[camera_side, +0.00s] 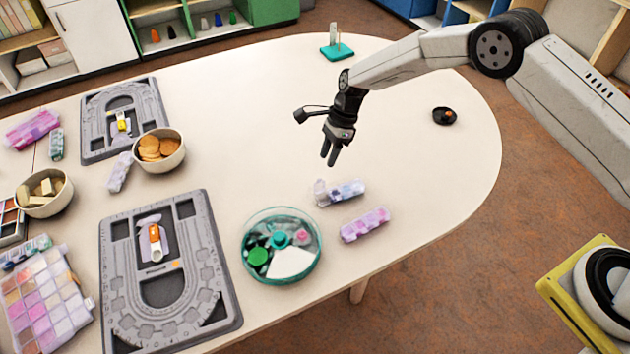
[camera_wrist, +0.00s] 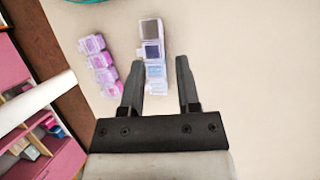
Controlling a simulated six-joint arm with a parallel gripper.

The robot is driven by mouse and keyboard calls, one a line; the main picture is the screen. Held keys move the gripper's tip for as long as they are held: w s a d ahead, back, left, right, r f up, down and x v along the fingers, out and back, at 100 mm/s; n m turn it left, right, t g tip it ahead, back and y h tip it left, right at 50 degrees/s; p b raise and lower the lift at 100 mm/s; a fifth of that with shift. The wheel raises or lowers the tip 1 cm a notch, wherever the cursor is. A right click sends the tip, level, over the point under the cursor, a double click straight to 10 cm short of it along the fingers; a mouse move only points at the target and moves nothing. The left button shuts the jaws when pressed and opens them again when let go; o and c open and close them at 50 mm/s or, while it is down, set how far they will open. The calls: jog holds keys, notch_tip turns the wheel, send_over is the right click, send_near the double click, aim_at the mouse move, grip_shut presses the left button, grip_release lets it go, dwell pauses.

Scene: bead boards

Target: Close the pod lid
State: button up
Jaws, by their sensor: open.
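A blue and clear pod strip (camera_side: 345,191) lies on the table, with a clear lid (camera_side: 320,187) standing open at its left end. In the wrist view the strip (camera_wrist: 156,72) runs up the picture. Its far compartment (camera_wrist: 151,50) looks dark and open, and the lid (camera_wrist: 150,29) extends beyond it. My gripper (camera_side: 328,160) is open and empty, above and just behind the strip in the side view. In the wrist view my gripper (camera_wrist: 157,62) has its fingers on either side of the strip's picture, apparently above it. No contact shows.
A pink-purple pod strip (camera_side: 364,225) lies close in front; it also shows in the wrist view (camera_wrist: 99,65). A round teal-rimmed tray (camera_side: 247,227) stands to the left, beyond it a grey bead board (camera_side: 225,285). The table behind and to the right is mostly clear.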

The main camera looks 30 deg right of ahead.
aim_at(320, 179)
jog(key=shift+x, duration=3.9)
grip_shut()
